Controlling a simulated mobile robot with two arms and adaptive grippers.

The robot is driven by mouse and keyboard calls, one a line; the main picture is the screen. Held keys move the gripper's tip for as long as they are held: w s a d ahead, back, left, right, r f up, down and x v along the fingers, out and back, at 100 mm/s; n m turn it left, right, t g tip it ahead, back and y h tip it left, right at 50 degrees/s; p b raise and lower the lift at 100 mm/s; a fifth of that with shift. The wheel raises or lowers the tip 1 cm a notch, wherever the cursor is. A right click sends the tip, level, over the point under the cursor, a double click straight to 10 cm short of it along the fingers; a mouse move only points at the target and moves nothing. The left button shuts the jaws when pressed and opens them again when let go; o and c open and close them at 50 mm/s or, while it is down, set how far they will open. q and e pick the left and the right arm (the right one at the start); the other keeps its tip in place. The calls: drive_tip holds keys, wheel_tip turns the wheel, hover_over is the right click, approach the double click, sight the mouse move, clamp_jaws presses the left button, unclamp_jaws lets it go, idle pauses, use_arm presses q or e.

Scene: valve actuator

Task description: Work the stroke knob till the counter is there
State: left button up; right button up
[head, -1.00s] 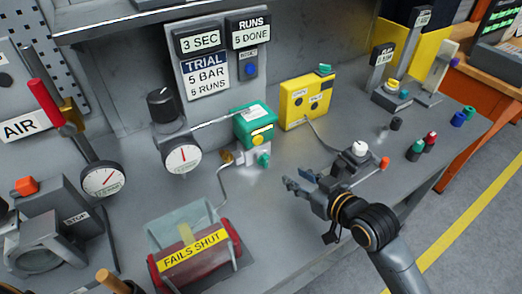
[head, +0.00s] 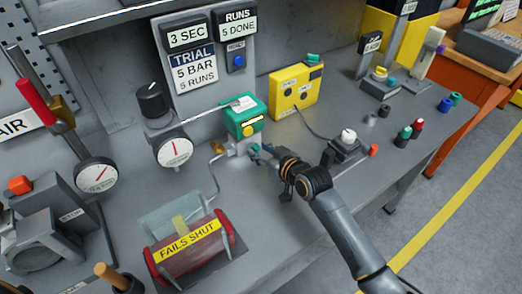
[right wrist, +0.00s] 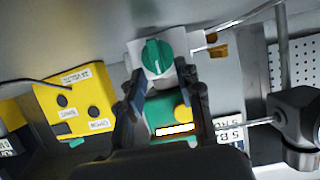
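A green-teal knob (right wrist: 156,58) sits on a pale block below a green box with a yellow button (head: 245,117). My right gripper (head: 262,153) is at that block and mostly hides the knob in the head view. In the right wrist view, my right gripper's fingers (right wrist: 163,76) are spread apart, with the knob just ahead and between them; I cannot tell whether they touch it. The counter panel (head: 237,22) reads RUNS, 5 DONE. The card below (head: 194,73) reads TRIAL, 5 BAR, 5 RUNS. My left gripper is out of view.
A yellow box (head: 296,90) stands to the right, with a white-topped joystick-like device (head: 348,137) nearer my arm. A red cylinder labelled FAILS SHUT (head: 187,246) lies in front. A gauge (head: 173,150) stands left of the green box. Small coloured caps (head: 416,129) stand at the right.

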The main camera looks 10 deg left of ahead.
drive_tip(key=shift+c, duration=0.4)
clamp_jaws()
drive_tip(key=shift+w+f, duration=0.1)
drive_tip(key=shift+w, duration=0.05)
drive_tip(key=shift+w+d+f+m+g+y+b, duration=0.2)
drive_tip(key=shift+m+g+y+b, duration=0.3)
drive_tip(key=shift+m+b, duration=0.55)
drive_tip(key=shift+w+d+f+m+y+b, duration=0.1)
drive_tip(key=shift+w+d+m+y+b, duration=0.1)
drive_tip(key=shift+m+y+b, duration=0.6)
drive_tip(key=shift+w+d+m+g+b, duration=0.1)
drive_tip(key=shift+m+g+b, duration=0.35)
drive_tip(key=shift+b, duration=0.55)
